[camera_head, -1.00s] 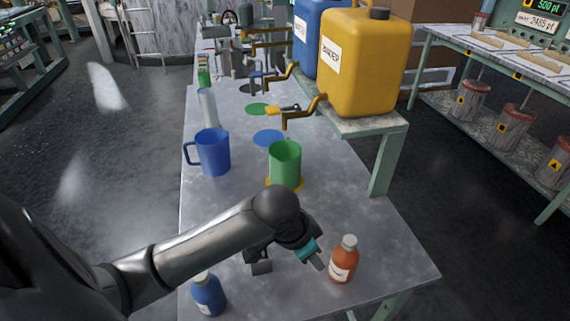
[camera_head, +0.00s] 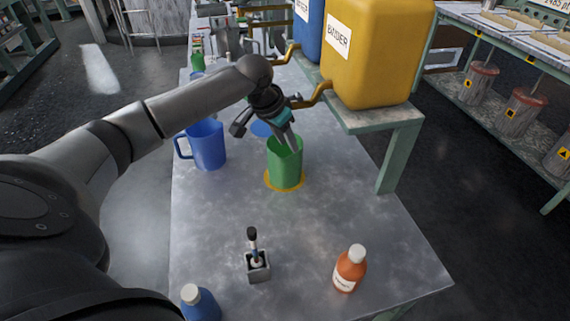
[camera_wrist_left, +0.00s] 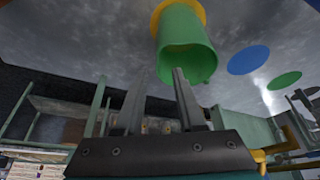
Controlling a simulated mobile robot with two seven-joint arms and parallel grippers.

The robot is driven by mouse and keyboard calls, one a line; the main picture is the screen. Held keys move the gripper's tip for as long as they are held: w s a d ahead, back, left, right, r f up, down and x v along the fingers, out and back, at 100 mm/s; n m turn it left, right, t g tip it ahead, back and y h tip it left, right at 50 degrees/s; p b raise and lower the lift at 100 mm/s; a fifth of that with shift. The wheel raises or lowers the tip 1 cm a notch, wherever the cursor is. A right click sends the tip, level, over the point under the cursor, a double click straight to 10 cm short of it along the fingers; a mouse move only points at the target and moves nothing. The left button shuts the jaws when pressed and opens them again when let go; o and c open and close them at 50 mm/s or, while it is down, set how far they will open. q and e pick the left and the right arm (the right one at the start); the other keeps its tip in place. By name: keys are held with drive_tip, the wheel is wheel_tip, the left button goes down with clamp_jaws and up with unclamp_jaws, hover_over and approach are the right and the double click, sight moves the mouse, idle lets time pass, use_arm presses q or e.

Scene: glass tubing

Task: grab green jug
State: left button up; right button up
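The green jug (camera_head: 285,166) stands upright on the yellow round mat (camera_head: 301,181) near the middle of the table. My left gripper (camera_head: 289,146) is over the jug from behind, its fingertips pointing down at the jug's mouth. In the left wrist view, the green jug (camera_wrist_left: 184,45) is at the top, its open mouth facing the camera. The fingers of my left gripper (camera_wrist_left: 157,76) are apart with nothing held between them. One fingertip overlaps the jug's rim in that view; whether it touches or is inside, I cannot tell. My right gripper is not in view.
A blue jug (camera_head: 208,146) stands left of the green one. The yellow binder container (camera_head: 378,60) sits on a raised shelf, its tap (camera_head: 318,93) close to my gripper. An orange bottle (camera_head: 350,270), a small holder (camera_head: 258,270) and a blue bottle (camera_head: 199,303) stand at the front.

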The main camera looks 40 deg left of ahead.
sight(286, 155)
use_arm(q)
drive_tip(key=x, duration=0.3)
drive_tip(key=shift+w+f, duration=0.1)
drive_tip(key=shift+f, duration=0.15)
drive_tip(key=shift+b+x, duration=1.05)
drive_tip(key=shift+x, duration=1.65)
drive_tip(key=shift+d, duration=0.1)
clamp_jaws()
